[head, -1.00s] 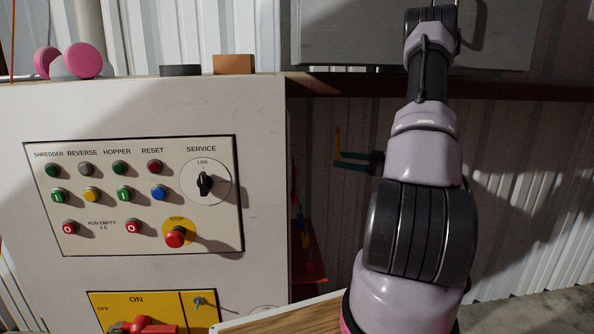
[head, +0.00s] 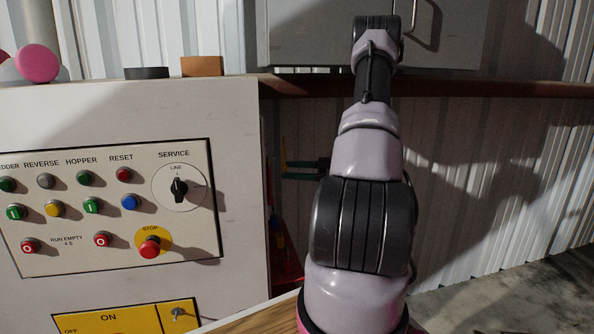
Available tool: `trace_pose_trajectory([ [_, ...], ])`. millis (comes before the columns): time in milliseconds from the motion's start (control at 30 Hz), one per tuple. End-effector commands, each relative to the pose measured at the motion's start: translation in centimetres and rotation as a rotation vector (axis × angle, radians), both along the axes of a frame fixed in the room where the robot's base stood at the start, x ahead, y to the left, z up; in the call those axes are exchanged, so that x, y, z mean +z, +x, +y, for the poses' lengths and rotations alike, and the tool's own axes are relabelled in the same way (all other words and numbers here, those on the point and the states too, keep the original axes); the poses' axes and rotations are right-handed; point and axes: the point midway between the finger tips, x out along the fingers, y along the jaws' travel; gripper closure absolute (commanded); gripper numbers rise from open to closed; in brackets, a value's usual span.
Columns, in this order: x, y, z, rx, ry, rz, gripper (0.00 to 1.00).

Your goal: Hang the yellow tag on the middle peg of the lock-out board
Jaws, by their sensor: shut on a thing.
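My gripper (head: 290,170) shows in the head view as thin green fingers pointing left, partly hidden behind my arm. It is in the dark gap just right of the white control cabinet. A thin yellowish sliver at the fingertips looks like the yellow tag (head: 283,150), held in the jaws. It is small and dim, so its hole and tilt cannot be made out. I cannot make out the lock-out board or its pegs in this view.
The white control cabinet (head: 235,110) with its button panel (head: 110,265) fills the left. A red object (head: 290,272) with small coloured parts stands low beside it. A brown beam (head: 480,88) and grey wall box (head: 320,35) are behind. Bare floor shows lower right.

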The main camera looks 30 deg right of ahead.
Motion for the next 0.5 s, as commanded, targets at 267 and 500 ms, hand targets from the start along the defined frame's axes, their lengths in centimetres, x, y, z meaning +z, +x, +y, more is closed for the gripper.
trace_pose_trajectory([
  [267, -0.1, 0.5, 1.7, 0.001, 0.0, 0.0, 0.69],
  [500, -0.3, 0.9, 3.0, 0.001, 0.0, 0.0, 0.69],
])
